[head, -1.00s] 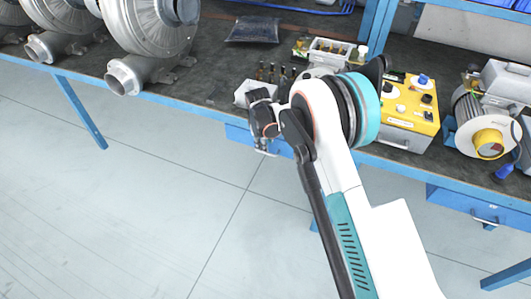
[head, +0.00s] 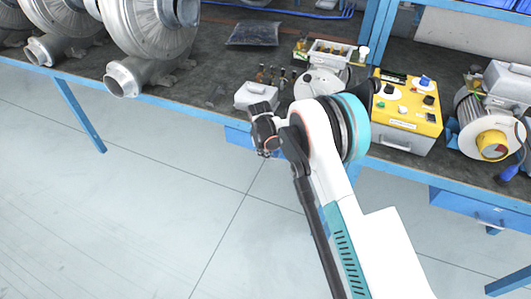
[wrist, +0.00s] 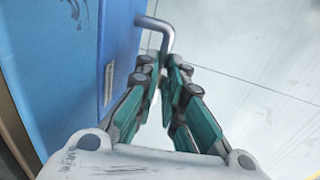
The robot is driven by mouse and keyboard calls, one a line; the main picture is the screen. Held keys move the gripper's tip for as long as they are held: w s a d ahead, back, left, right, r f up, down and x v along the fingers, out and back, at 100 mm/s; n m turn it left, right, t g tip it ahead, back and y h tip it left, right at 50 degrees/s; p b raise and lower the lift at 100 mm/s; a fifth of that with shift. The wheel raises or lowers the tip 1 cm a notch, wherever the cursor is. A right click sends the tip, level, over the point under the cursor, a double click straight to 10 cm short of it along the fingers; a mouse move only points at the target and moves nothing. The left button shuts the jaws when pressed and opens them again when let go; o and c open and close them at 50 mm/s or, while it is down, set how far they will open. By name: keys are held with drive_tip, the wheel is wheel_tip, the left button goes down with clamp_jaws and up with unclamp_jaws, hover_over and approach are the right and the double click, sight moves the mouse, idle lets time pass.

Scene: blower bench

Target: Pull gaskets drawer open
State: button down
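A blue drawer (head: 238,138) hangs under the bench edge, mostly hidden behind my arm in the head view. Its blue front (wrist: 118,70) fills the left of the wrist view, with a small label too blurred to read. A grey bent-bar handle (wrist: 158,27) stands out from that front. My gripper (wrist: 161,66) has its fingertips close together at the handle, with the bar running down between them; it looks shut on it. In the head view my gripper (head: 265,135) is in front of the drawer. I cannot tell whether the drawer is slightly out.
On the bench stand a yellow-topped control box (head: 408,105), a motor (head: 485,130) and large metal blowers (head: 150,35). Another blue drawer (head: 470,207) hangs at the right. The floor (head: 150,210) in front of the bench is clear.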

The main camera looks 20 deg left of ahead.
drive_tip(key=s+a, duration=0.1)
drive_tip(key=s, duration=1.7)
drive_tip(key=shift+a, duration=0.2)
drive_tip(key=c, duration=1.7)
unclamp_jaws()
drive_tip(key=r, duration=0.4)
drive_tip(key=s+r, duration=0.1)
drive_tip(key=r, duration=0.3)
drive_tip(key=s+r, duration=0.1)
drive_tip(key=r, duration=0.2)
drive_tip(key=shift+s+a+r, duration=0.1)
drive_tip(key=shift+s+r, duration=0.1)
drive_tip(key=shift+r, duration=0.2)
